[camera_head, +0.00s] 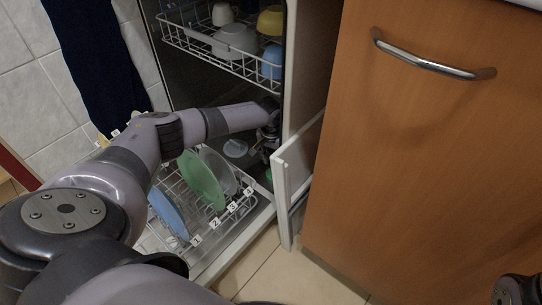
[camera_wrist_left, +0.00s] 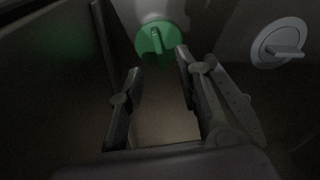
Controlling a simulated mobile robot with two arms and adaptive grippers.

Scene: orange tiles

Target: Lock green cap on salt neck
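The green cap (camera_wrist_left: 157,42), round with a raised grip bar across its middle, shows at the top centre of the left wrist view. My left gripper (camera_wrist_left: 160,78) is open, and its two fingers are apart with nothing between them. The cap lies beyond the fingertips, roughly in line with the gap. The salt neck is hidden, and whether the cap sits seated on it I cannot tell. In the head view my left gripper (camera_head: 268,143) reaches low into the dishwasher beside its right wall; its fingers are small and dark there.
A grey round cap with a handle (camera_wrist_left: 279,42) is right of the green one. The lower rack (camera_head: 235,215) holds a blue plate (camera_head: 168,212), a green plate (camera_head: 203,178) and a clear one. The upper rack (camera_head: 200,42) holds bowls. A wooden cabinet (camera_head: 420,150) stands right.

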